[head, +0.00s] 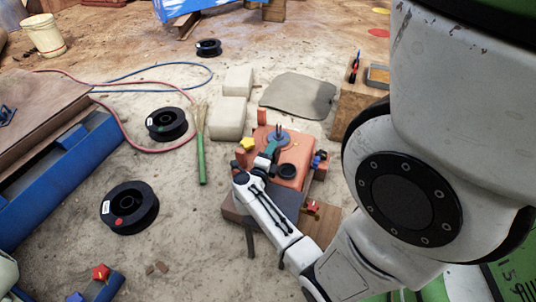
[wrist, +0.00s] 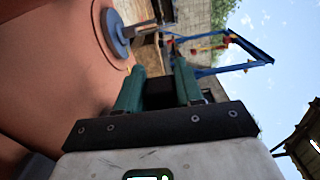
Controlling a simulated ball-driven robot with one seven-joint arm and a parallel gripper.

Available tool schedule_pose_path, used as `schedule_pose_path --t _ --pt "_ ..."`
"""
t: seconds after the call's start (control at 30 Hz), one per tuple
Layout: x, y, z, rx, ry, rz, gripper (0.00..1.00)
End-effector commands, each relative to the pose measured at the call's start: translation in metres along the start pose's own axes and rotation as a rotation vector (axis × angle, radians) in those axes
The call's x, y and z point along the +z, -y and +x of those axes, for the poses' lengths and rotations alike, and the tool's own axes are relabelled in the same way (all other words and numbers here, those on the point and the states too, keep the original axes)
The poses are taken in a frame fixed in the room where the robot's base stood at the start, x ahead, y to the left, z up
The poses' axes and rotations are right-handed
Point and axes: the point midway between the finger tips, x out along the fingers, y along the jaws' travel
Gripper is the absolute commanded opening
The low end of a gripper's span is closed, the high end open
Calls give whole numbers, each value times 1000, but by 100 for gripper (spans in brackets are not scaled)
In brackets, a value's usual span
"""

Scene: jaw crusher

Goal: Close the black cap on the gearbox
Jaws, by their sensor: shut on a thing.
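The gearbox (head: 292,150) is an orange-red housing in the middle of the head view. It fills the left of the wrist view (wrist: 50,60). My gripper (head: 268,152) is over its left side. In the wrist view its teal fingers (wrist: 158,92) are shut on a dark thing that looks like the black cap (wrist: 157,94); the fingers hide most of it. A black round part (head: 288,170) shows on the gearbox top to the right of my gripper; I cannot tell if it is an opening. A blue-grey disc (head: 278,139) sits behind my gripper.
Pale blocks (head: 230,115) and a green-handled broom (head: 201,160) lie left of the gearbox. Black spools (head: 130,208) and hoses lie farther left. A yellow knob (head: 247,143) and blue knob (head: 319,159) flank the gearbox. A wooden box (head: 350,105) stands at the right.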

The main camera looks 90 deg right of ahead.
Motion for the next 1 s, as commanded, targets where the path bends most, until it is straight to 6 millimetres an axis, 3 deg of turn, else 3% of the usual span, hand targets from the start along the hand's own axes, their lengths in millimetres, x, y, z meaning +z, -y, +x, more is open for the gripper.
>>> schedule_pose_path --t 0.47,1.0 --pt "-29 3 0 2 3 452 0" --pt "-61 -10 0 2 1 964 0"
